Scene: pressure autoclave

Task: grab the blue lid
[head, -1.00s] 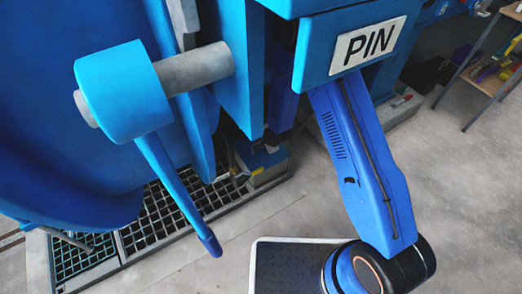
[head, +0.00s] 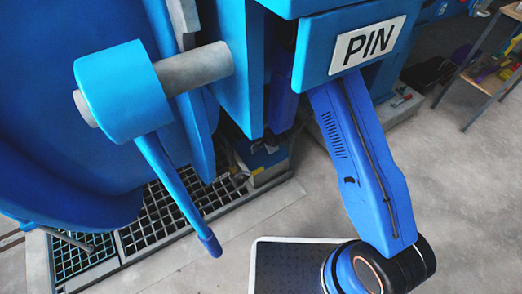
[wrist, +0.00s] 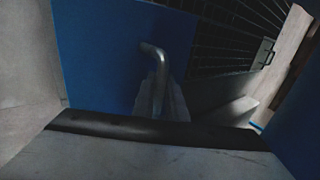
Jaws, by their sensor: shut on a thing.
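The blue lid (head: 60,150) is a large round dished cover at the left of the head view, cut off by the picture's edge. In the wrist view a flat blue surface (wrist: 105,60) fills the upper left, and a bent grey metal handle (wrist: 153,52) stands in front of it. My gripper (wrist: 160,100) shows as grey tapering fingers, shut at the lower part of this handle. The contact itself is dark and hard to make out. In the head view my gripper is hidden or out of frame.
A blue clamp with a grey pin and a long lever (head: 178,195) stands in front of the lid. A blue box marked PIN (head: 350,50) is at upper right. A dark floor grating (head: 150,225) lies below. Floor at right (head: 465,200) is clear.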

